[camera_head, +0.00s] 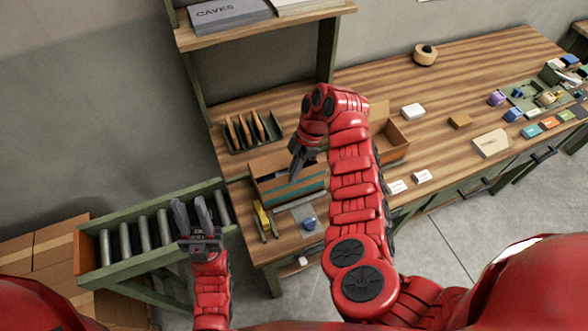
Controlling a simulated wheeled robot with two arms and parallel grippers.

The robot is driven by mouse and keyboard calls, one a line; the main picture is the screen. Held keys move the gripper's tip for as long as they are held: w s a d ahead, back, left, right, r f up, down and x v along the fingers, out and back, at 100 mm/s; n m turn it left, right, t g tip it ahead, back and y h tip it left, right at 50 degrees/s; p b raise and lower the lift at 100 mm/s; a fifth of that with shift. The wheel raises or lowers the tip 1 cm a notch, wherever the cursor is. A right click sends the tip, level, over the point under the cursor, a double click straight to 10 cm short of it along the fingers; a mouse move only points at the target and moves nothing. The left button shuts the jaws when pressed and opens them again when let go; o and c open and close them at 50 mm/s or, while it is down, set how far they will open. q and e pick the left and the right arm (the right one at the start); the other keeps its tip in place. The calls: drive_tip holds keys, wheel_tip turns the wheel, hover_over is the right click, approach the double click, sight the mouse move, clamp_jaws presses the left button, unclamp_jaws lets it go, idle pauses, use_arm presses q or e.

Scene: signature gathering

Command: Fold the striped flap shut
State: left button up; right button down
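A cardboard box (264,174) stands open on the left part of the wooden workbench, with dark contents partly visible inside. A panel with teal and orange stripes (300,187) shows along its front side; I cannot tell whether it is a hanging flap or the box wall. My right gripper (294,177) points down over the box at its front edge, close to the striped panel. Contact is unclear, and its finger gap is hidden by the angle. My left gripper (192,205) is open and empty, in front of the roller conveyor, left of the bench.
A rack of brown dividers (250,131) stands behind the box. A yellow tool (261,214) and a blue item (309,224) lie in front of it. A second open box (394,140) is behind my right arm. The roller conveyor (145,236) is at left.

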drive_tip(key=shift+w, duration=0.15)
idle(0.5)
drive_tip(key=c, duration=1)
unclamp_jaws()
drive_tip(key=shift+c, duration=0.2)
drive_tip(key=b+v, duration=0.2)
drive_tip(key=v, duration=1.5)
drive_tip(key=shift+w, duration=0.3)
drive_tip(key=shift+r, duration=0.15)
